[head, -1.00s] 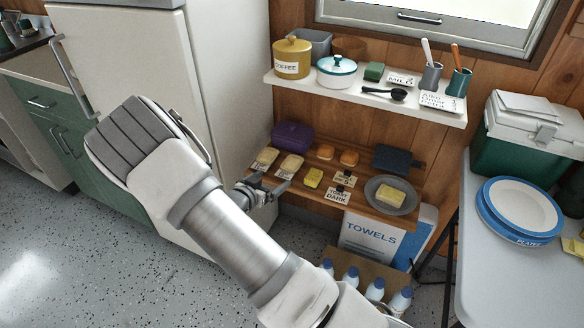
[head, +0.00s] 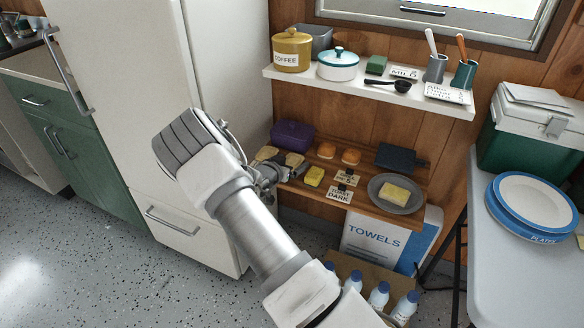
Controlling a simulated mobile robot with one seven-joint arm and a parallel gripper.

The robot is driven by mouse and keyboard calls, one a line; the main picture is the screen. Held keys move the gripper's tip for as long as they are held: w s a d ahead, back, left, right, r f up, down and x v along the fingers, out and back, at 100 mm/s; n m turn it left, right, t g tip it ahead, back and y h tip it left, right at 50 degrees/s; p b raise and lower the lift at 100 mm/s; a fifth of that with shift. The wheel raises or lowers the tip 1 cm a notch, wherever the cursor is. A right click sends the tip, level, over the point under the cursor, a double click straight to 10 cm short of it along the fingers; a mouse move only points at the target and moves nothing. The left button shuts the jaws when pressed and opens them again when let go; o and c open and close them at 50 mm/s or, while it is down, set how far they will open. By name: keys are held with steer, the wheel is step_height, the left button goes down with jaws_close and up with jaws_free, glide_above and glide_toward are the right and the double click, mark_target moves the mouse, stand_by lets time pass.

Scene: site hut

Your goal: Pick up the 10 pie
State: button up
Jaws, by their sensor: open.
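Several small food items lie on the lower wooden shelf. Two pale, pie-like pieces, the left one (head: 267,153) and the right one (head: 294,160), sit near its left end. I cannot read a "10" tag, so I cannot tell which is the 10 pie. My gripper (head: 276,172) is open in front of these pale pieces at the shelf's front left edge. It hides their cards and part of the shelf. I cannot tell whether it touches anything.
The lower shelf (head: 385,214) also holds orange buns (head: 326,151), a yellow block (head: 314,176), a purple container (head: 293,134) and a grey plate (head: 402,207). The white upper shelf (head: 345,86) hangs above. The fridge (head: 125,90) stands close on the left, bottles (head: 379,294) below.

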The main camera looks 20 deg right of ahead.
steer(key=shift+w+d+f, duration=0.15)
steer(key=shift+w+d, duration=0.1)
steer(key=shift+w, duration=0.05)
steer(key=shift+c, duration=0.2)
steer(key=c, duration=1.3)
steer(key=shift+c, duration=0.2)
